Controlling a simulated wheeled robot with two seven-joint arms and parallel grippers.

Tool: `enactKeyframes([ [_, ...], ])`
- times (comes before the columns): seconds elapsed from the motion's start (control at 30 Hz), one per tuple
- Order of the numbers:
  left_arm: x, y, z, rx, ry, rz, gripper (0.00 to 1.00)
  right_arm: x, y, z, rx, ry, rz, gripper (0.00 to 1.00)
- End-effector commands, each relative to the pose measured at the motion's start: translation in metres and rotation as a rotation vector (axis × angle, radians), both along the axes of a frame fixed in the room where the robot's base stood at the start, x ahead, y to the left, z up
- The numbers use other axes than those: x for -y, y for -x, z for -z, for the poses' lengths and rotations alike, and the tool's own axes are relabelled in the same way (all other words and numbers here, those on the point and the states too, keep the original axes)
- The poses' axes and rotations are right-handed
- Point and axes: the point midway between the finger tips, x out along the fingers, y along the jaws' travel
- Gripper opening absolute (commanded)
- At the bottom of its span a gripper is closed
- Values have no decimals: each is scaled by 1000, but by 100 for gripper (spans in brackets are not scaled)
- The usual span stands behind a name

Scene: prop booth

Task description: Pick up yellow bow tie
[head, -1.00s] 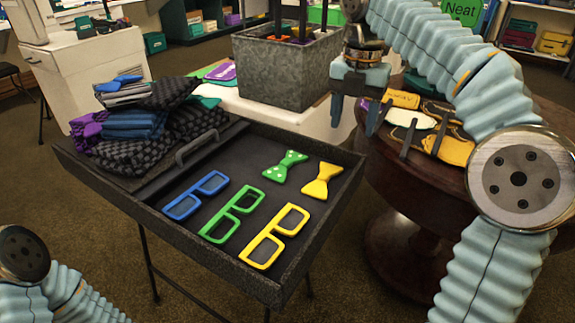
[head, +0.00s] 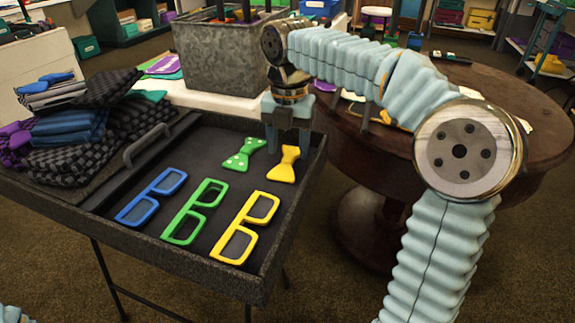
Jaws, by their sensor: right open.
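The yellow bow tie (head: 283,170) lies in the dark tray (head: 190,273), near its right wall. My right gripper (head: 288,146) is open and points down over the bow tie's far end. Its two fingers appear on either side of that end, and the bow tie is not gripped. I cannot tell how high the fingertips are above the tray floor. A green bow tie with pale dots (head: 243,155) lies just left of the right gripper. My left gripper is out of view.
Blue (head: 150,198), green (head: 193,212) and yellow glasses frames (head: 244,228) lie in the tray's front part. Folded clothes (head: 75,125) are piled at left. A grey metal bin (head: 218,68) stands behind the tray, and a round wooden table (head: 480,100) stands at right.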

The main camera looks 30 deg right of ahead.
Motion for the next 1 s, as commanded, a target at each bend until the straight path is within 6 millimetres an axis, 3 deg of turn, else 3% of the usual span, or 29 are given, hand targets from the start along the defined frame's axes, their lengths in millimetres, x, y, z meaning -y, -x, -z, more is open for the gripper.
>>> enactKeyframes([
  [0.13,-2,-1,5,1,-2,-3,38,1,1,18,0,0,1,59],
  [0.37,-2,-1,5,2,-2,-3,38,1,0,19,1,-1,1,59],
  [0.77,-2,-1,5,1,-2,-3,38,1,0,19,1,-1,0,2],
  [1.0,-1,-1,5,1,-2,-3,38,1,0,18,1,-1,0,1],
])
